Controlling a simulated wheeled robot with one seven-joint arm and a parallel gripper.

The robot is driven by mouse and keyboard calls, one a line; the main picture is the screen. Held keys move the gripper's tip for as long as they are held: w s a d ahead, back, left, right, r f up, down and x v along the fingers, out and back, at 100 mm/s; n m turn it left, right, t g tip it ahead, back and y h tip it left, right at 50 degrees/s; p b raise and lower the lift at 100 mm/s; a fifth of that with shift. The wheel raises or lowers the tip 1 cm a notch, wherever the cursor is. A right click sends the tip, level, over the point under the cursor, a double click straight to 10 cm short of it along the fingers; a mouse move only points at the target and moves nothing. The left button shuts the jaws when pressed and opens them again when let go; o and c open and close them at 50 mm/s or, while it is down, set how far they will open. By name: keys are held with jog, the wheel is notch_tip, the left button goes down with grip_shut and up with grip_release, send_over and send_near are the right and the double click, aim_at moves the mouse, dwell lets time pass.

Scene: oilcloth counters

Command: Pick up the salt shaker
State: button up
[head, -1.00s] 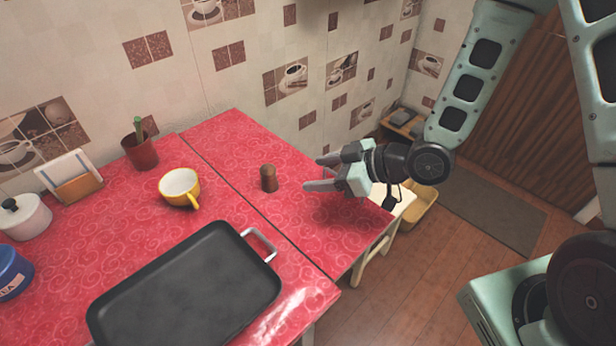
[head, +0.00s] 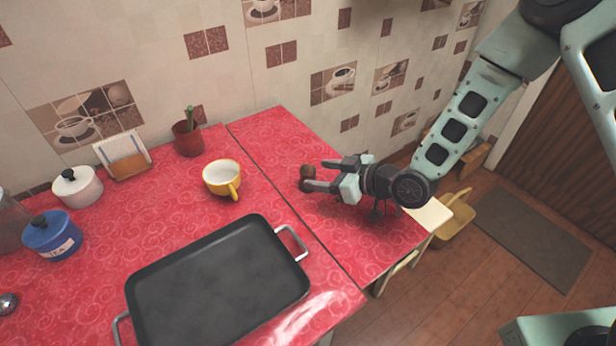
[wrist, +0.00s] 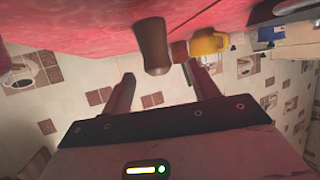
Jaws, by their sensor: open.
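The salt shaker (head: 307,172) is a small brown wooden piece standing on the red counter, partly hidden behind my gripper's fingers in the head view. In the wrist view the shaker (wrist: 153,46) shows upside down, just beyond the fingertips and roughly between them. My gripper (head: 320,175) is open and low over the counter, right at the shaker's right side. Its two fingers (wrist: 160,88) are spread with nothing held between them. Whether a finger touches the shaker cannot be told.
A yellow cup (head: 222,180) stands left of the shaker, with a dark red pot (head: 188,140) behind it. A large black pan (head: 215,285) fills the front. A napkin holder (head: 125,157), white pot (head: 78,188) and blue canister (head: 52,236) stand left. The counter right of the seam is mostly clear.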

aim_at(308, 173)
jog(key=p+x, duration=0.1)
jog(key=x, duration=0.4)
jog(key=shift+w+d+f, duration=0.1)
jog(key=shift+w+f, duration=0.05)
jog(key=shift+w, duration=0.05)
jog(key=c, duration=1.1)
